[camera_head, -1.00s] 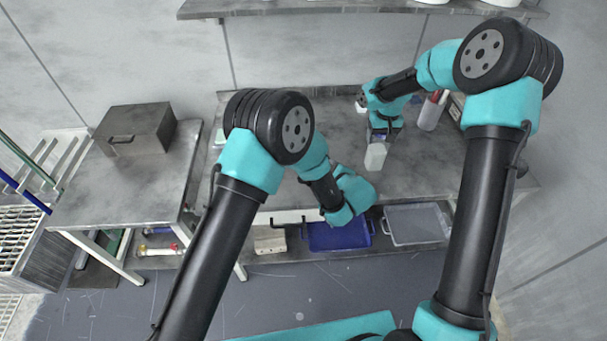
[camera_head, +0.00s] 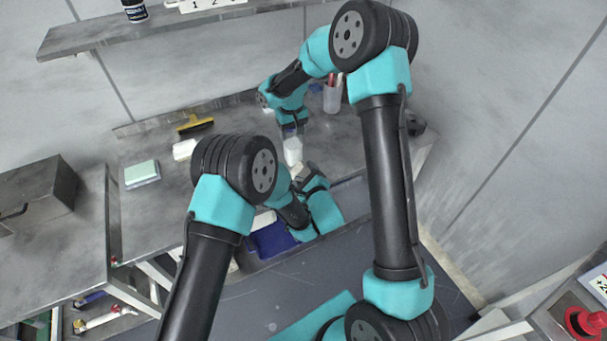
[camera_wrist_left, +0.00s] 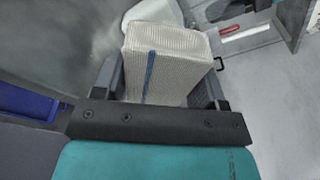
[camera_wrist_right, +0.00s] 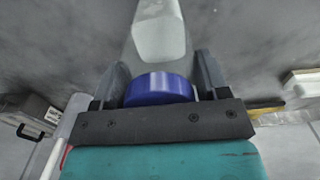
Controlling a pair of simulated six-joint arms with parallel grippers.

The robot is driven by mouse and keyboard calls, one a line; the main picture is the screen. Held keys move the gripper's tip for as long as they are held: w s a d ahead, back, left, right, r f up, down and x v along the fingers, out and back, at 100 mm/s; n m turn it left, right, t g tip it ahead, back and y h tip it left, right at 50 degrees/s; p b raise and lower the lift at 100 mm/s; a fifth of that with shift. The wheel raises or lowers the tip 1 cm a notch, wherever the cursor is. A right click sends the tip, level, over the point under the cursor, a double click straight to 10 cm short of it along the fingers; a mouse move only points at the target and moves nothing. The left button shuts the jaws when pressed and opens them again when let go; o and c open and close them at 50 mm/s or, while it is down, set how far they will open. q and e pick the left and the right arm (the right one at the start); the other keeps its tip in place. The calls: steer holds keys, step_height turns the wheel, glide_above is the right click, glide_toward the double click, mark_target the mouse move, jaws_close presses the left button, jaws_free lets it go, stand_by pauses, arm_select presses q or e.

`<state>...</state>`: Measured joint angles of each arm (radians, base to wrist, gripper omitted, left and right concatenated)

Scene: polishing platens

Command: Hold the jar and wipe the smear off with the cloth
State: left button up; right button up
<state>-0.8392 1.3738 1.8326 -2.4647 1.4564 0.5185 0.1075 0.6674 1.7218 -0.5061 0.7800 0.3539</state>
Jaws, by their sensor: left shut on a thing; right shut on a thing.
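The jar (camera_head: 292,151) is pale and translucent, with a blue lid (camera_wrist_right: 158,88) that shows in the right wrist view. My right gripper (camera_head: 291,131) is shut on the lid and holds the jar over the bench. My left gripper (camera_head: 312,179) is shut on the folded, whitish woven cloth (camera_wrist_left: 170,60), which has a blue stripe. It is just below and right of the jar in the head view. A pale rounded shape shows behind the cloth in the left wrist view; whether cloth and jar touch, I cannot tell. No smear is discernible.
On the bench (camera_head: 150,210) are a green-and-white sponge (camera_head: 141,173), a yellow-handled brush (camera_head: 195,124), a white block (camera_head: 185,149) and a cup of pens (camera_head: 333,97). A metal box (camera_head: 38,196) stands left. A blue bin (camera_head: 270,240) is below the bench. A shelf (camera_head: 180,22) runs above.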

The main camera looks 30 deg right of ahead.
mark_target(302, 150)
arm_select(q)
steer(key=shift+w, duration=0.1)
steer(key=shift+a+r+x, duration=0.15)
steer(key=shift+x, duration=1.3)
steer(key=shift+a+r+x, duration=0.15)
steer(key=shift+x, duration=1.3)
steer(key=shift+x, duration=1)
steer(key=shift+r, duration=0.15)
steer(key=shift+d, duration=1.9)
